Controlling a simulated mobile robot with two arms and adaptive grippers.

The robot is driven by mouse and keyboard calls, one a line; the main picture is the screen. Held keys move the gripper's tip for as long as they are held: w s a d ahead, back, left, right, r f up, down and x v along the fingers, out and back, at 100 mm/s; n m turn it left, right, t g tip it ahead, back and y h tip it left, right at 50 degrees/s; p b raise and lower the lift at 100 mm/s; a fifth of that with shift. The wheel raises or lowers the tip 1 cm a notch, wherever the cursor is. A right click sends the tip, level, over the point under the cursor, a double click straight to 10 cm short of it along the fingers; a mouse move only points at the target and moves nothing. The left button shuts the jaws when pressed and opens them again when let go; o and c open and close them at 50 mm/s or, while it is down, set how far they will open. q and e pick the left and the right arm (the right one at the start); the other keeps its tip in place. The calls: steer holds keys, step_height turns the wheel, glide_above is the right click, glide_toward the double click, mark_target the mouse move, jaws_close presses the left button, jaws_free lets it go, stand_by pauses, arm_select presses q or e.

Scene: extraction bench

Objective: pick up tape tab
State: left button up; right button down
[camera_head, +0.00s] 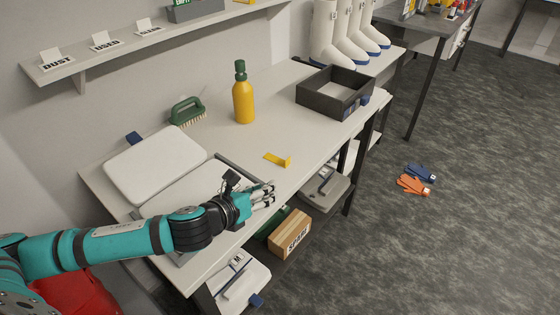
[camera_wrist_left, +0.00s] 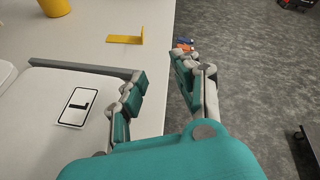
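The tape tab is a small yellow strip with an upright end (camera_head: 278,160), lying on the bench near its front edge. It also shows in the left wrist view (camera_wrist_left: 125,39), beyond the fingers. My left gripper (camera_head: 268,195) is above the front edge of the bench, nearer the camera than the tab and apart from it. In the left wrist view its fingers (camera_wrist_left: 160,90) are spread with nothing between them. My right gripper is in neither view.
A yellow bottle (camera_head: 243,101), green brush (camera_head: 187,112) and dark open box (camera_head: 334,93) stand on the bench (camera_head: 310,150). A white open case (camera_head: 155,164) lies at left. Gloves (camera_head: 413,184) lie on the floor. Bench around the tab is clear.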

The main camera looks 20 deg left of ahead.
arm_select(q)
steer(key=a+m, duration=0.1)
steer(key=m, duration=0.1)
steer(key=w+a+r+m, duration=0.1)
steer(key=a+m, duration=0.1)
steer(key=shift+w+r, duration=0.15)
steer(key=shift+w, duration=0.3)
steer(key=p, duration=0.1)
glide_toward(286, 161)
steer(key=x, duration=0.4)
steer(key=shift+w+d, duration=0.25)
steer(key=shift+d, duration=0.15)
steer(key=shift+w+f, duration=0.25)
steer(key=shift+w, duration=0.35)
steer(key=x, duration=0.4)
steer(key=shift+w+a+p, duration=0.15)
steer(key=shift+a+p, duration=0.05)
steer(key=shift+p, duration=0.15)
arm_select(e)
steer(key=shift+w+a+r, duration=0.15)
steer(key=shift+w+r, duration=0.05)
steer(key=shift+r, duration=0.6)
arm_select(q)
jaws_close()
